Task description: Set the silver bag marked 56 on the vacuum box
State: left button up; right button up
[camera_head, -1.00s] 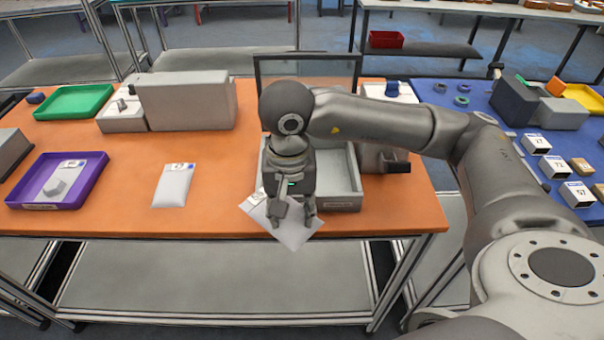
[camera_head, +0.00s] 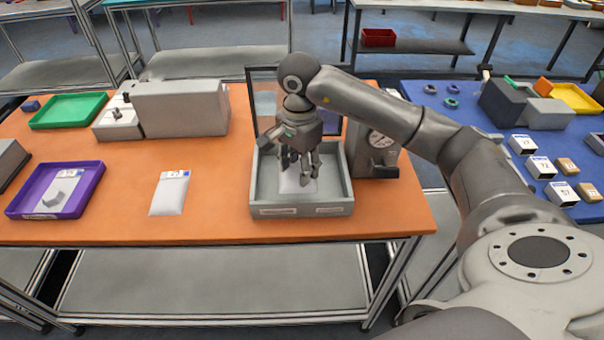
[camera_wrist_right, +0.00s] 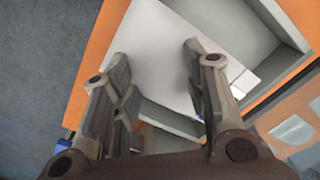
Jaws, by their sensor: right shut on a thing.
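My right gripper (camera_head: 302,170) is above the open grey vacuum box (camera_head: 302,211), shut on a silver-white bag (camera_head: 296,184). The bag hangs below the fingers, within the box's outline in the head view; I cannot tell whether it touches the floor. In the right wrist view, the bag (camera_wrist_right: 160,55) shows pale between the two fingers (camera_wrist_right: 158,75), with the box wall (camera_wrist_right: 235,30) beyond it. The bag's number is not readable. The box's clear lid (camera_head: 265,98) is raised at the back. My left gripper is not in view.
Another silver bag (camera_head: 169,195) lies on the orange table left of the box. A purple tray (camera_head: 90,196) holds a bag, and a green tray (camera_head: 66,111) stands behind it. A gauge unit (camera_head: 377,150) adjoins the box's right side.

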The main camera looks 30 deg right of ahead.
jog(key=f, duration=0.1)
jog(key=w+d+f, duration=0.1)
jog(key=w+d+f+p, duration=0.1)
jog(key=f, duration=0.1)
jog(key=shift+w+d+f, duration=0.1)
jog(key=shift+w, duration=0.15)
jog(key=shift+w+d+f, duration=0.2)
jog(key=shift+w+f, duration=0.05)
jog(key=shift+f, duration=0.2)
notch_tip(320, 180, down, 3)
jog(key=shift+d+r+p, duration=0.1)
jog(key=shift+p, duration=1)
jog(key=shift+w+f, duration=0.1)
jog(key=shift+f, duration=0.2)
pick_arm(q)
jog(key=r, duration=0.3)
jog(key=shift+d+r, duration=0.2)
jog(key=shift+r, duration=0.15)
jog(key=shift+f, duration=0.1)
pick_arm(e)
jog(key=shift+f, duration=0.1)
jog(key=shift+f+b, duration=0.15)
jog(key=shift+b, duration=0.15)
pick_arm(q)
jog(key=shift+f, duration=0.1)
pick_arm(e)
jog(key=o, duration=1)
jog(key=shift+o, duration=0.2)
